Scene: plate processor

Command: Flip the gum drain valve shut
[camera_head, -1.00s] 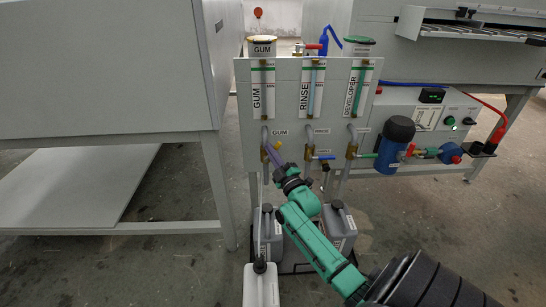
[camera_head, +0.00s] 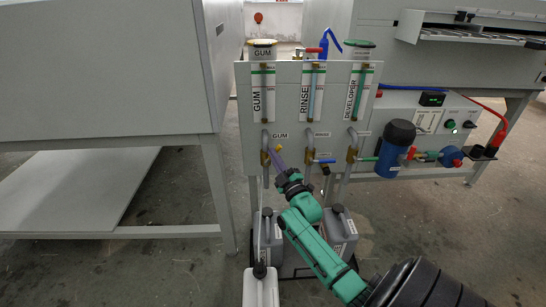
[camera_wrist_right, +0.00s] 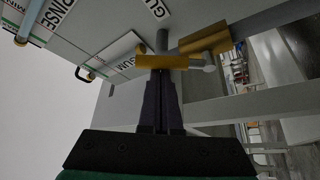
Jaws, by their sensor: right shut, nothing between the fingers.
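The gum drain valve is a brass fitting (camera_head: 265,157) on the grey tube below the GUM gauge, with a small yellow handle (camera_head: 279,148). In the right wrist view, the yellow handle (camera_wrist_right: 160,62) lies crosswise just beyond my fingertips, with the brass body (camera_wrist_right: 206,41) to its upper right. My right gripper (camera_head: 273,153) is shut and empty, with its fingers pointing up at the valve. Its tips (camera_wrist_right: 160,76) are very close to the handle; I cannot tell whether they touch. My left gripper is not in view.
The rinse valve with a blue handle (camera_head: 324,161) and the developer valve (camera_head: 351,155) sit to the right on the same panel (camera_head: 290,110). Grey jugs (camera_head: 342,231) and a white jug (camera_head: 261,288) stand below. A blue filter housing (camera_head: 393,148) is farther right.

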